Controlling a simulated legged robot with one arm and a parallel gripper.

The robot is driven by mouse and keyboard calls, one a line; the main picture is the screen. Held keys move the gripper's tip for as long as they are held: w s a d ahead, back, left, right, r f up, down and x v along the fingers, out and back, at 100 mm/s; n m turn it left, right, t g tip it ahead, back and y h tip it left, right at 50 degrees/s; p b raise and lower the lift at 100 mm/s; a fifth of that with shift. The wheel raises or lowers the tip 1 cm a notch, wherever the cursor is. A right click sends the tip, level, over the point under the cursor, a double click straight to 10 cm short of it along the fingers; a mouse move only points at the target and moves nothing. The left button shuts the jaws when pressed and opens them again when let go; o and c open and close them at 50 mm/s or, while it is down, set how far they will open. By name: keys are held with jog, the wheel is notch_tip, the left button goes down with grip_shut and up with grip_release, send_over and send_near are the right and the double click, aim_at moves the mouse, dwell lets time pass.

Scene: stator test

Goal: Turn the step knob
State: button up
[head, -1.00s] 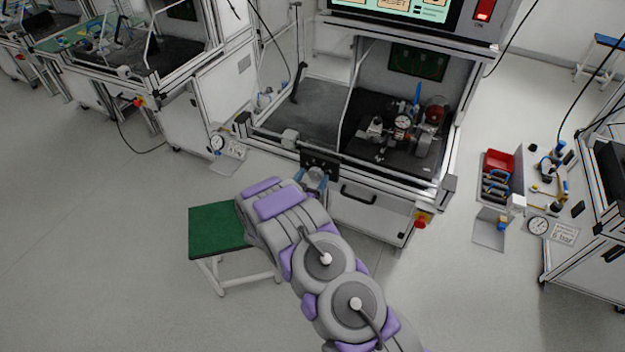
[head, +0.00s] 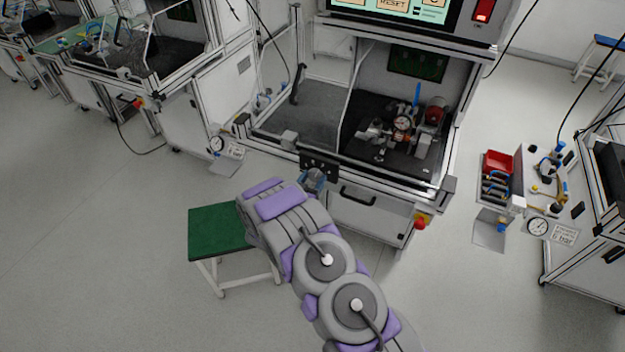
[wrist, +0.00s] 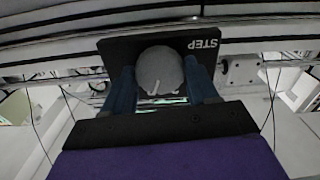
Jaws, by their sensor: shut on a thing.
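The step knob is a round grey knob (wrist: 160,68) on a black plate (wrist: 118,50) marked STEP, whose lettering looks upside down in the wrist view. A white line shows on the knob's face near its lower edge. My gripper (wrist: 161,88) has one blue finger on each side of the knob and is shut on it. In the head view my gripper (head: 313,181) is at the black plate (head: 320,161) on the front edge of the middle bench; the knob is mostly hidden there behind the blue fingers.
Above the plate, the bench bay holds a fixture with a dial gauge (head: 402,122). A drawer (head: 368,215) and a red button (head: 420,223) are below. A green-topped stool (head: 217,228) stands left of my arm. Open floor lies at left.

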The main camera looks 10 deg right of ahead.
jog(key=shift+m, duration=0.3)
jog(key=m+p, duration=0.1)
jog(key=m, duration=0.2)
jog(key=shift+a+m, duration=0.1)
jog(key=shift+m, duration=0.2)
jog(key=m+b, duration=0.1)
jog(key=m, duration=0.3)
jog(key=shift+f+m, duration=0.15)
jog(key=shift+m, duration=0.15)
jog(key=shift+s, duration=0.1)
jog(key=o, duration=1.1)
jog(key=shift+c, duration=0.2)
jog(key=p+v, duration=0.1)
jog(key=v, duration=1.6)
jog(key=shift+p, duration=0.4)
jog(key=shift+a, duration=0.2)
